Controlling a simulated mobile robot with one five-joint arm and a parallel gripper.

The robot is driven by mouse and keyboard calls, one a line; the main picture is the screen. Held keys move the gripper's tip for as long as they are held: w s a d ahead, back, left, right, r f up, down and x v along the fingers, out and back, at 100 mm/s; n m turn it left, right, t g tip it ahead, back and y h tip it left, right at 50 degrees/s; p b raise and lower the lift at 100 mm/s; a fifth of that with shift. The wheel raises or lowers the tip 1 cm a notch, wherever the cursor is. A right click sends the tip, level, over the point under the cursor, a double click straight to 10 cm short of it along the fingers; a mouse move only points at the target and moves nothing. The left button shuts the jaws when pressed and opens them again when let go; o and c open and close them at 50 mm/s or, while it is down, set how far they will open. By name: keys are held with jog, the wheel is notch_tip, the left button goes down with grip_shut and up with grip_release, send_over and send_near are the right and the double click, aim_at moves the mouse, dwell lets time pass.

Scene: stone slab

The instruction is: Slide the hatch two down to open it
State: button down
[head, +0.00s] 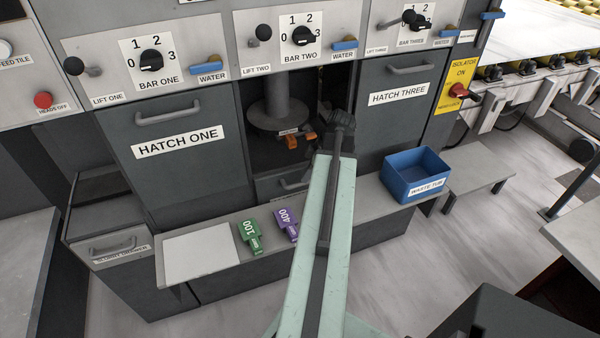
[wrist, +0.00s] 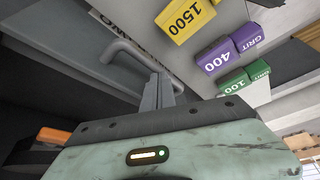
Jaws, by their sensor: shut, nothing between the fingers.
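Hatch two's dark grey panel (head: 268,187) sits low in the middle bay, leaving a dark opening above it. Its bar handle (head: 293,184) shows just left of my arm. In the wrist view, the handle (wrist: 122,48) is close up, with a partly hidden label on the panel behind it. My gripper (wrist: 160,78) is shut and empty, its fingertips close by one end of the handle; I cannot tell whether they touch. In the head view, my arm hides the fingers and part of the panel.
Inside the opening are a grey spindle (head: 277,105) and orange blocks (head: 291,141). Hatch one (head: 175,125) and hatch three (head: 397,100) are closed. On the ledge lie green (head: 249,235), purple (head: 286,222) and yellow (wrist: 185,18) grit blocks and a blue waste tub (head: 413,175).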

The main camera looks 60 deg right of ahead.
jog(key=a+p+v, duration=0.2)
jog(key=p+v, duration=1)
jog(key=v, duration=0.1)
jog(key=shift+s+a+p, duration=0.3)
jog(key=shift+s+p, duration=0.05)
jog(key=shift+s, duration=0.05)
